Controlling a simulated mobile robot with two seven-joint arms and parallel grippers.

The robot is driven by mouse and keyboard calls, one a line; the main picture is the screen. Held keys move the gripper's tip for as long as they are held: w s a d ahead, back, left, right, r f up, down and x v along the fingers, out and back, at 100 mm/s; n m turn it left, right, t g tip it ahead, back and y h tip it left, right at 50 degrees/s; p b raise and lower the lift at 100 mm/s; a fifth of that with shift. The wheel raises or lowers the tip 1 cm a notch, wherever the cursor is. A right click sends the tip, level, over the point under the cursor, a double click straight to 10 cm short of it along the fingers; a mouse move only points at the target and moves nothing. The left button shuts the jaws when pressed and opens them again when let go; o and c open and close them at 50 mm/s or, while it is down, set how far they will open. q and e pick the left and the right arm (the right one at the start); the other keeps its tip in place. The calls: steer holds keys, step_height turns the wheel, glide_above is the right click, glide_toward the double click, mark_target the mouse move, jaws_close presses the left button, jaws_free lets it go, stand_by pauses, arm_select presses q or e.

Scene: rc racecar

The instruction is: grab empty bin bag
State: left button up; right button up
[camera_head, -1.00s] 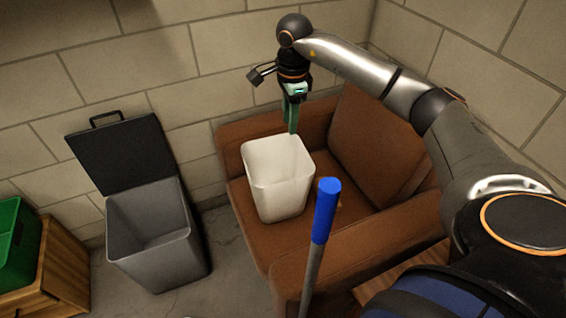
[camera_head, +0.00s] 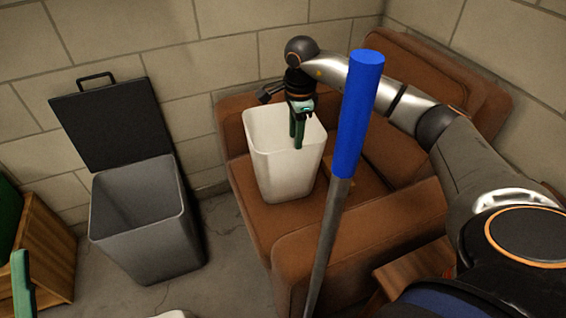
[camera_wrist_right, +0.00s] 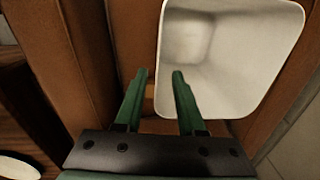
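A white, open-topped bin (camera_head: 285,170) stands on the seat of a brown armchair. Its inside looks empty in the right wrist view (camera_wrist_right: 200,45), and I cannot make out a separate bag. My right gripper (camera_head: 297,142) points down at the bin's rim.
The brown armchair (camera_head: 400,215) fills the corner. A grey bin (camera_head: 150,235) with its black lid (camera_head: 115,125) raised stands left. A blue-ended pole (camera_head: 360,110) rises in front of the armchair. A wooden crate (camera_head: 50,250) is at far left. Some floor between is clear.

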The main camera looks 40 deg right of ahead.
mark_target(296, 165)
step_height(296, 165, down, 3)
steer(key=shift+r+b, duration=0.15)
steer(key=shift+b, duration=0.15)
steer(key=shift+w+f, duration=0.1)
steer(key=shift+f, duration=0.45)
steer(key=f, duration=0.1)
steer(key=f+b, duration=0.1)
steer(key=f, duration=0.1)
steer(key=f+b, duration=0.1)
steer(key=f, duration=0.1)
steer(key=shift+d+f, duration=0.1)
steer(key=shift+d, duration=0.2)
arm_select(q)
steer(key=shift+s+d+f+m+h, duration=0.2)
steer(key=shift+s+f+m+h, duration=0.4)
steer(key=shift+h, duration=0.4)
arm_select(e)
jaws_close()
arm_select(q)
steer(key=shift+f, duration=0.1)
